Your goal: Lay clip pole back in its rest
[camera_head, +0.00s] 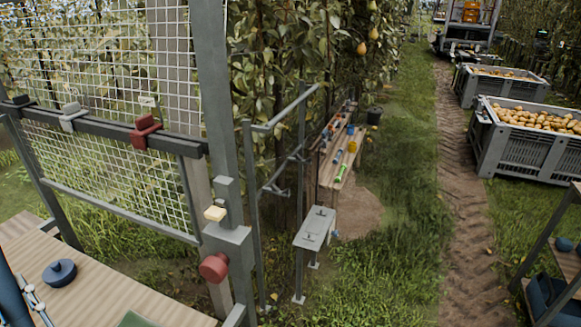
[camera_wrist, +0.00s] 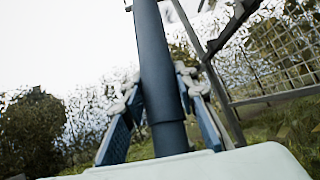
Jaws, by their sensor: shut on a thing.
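In the wrist view, a dark blue-grey pole (camera_wrist: 158,70) stands between the two blue-padded fingers of my gripper (camera_wrist: 160,100), which is shut on it.
A small grey stand (camera_head: 315,228), a tool bench (camera_head: 335,172) and pear crates (camera_head: 522,158) lie beyond. Grass between is free.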

